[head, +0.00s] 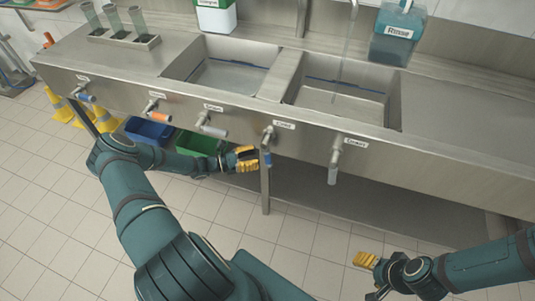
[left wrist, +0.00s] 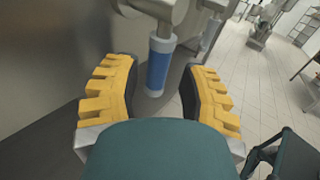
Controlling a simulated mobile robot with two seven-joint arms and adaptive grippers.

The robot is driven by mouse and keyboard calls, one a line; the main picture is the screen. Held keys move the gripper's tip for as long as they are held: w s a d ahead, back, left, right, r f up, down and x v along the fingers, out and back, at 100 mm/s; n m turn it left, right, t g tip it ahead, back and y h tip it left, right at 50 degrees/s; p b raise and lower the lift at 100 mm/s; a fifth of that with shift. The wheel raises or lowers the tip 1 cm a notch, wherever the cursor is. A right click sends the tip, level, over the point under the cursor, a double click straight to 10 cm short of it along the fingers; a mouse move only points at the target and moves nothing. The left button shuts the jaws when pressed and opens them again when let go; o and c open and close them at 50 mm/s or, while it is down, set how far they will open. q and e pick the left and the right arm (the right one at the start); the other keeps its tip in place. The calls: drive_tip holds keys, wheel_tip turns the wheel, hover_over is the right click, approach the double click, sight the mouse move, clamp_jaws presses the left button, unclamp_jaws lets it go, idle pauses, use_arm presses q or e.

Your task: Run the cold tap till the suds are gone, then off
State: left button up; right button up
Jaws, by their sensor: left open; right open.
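The cold tap's lever, with a blue grip (head: 267,157), hangs down from the sink front under a small label that seems to read Cold. My left gripper (head: 247,159) is open just left of it. In the left wrist view the blue grip (left wrist: 159,65) stands ahead, in line with the gap between the yellow fingers (left wrist: 155,95), not clasped. The right basin (head: 300,89) is under a spout (head: 354,4); a thin pale streak like water falls from it. I cannot make out suds in the basin. My right gripper (head: 370,272) is open and empty over the floor.
Other front levers are a white one (head: 334,172) to the right, and white (head: 212,130), orange (head: 159,117) and blue (head: 86,97) ones to the left. A sink leg (head: 264,190) stands close by the cold lever. Blue (head: 148,132) and green (head: 196,143) bins sit below.

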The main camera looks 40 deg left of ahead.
sight(268, 154)
use_arm(q)
drive_tip(key=shift+x, duration=2.65)
drive_tip(key=shift+c, duration=0.4)
clamp_jaws()
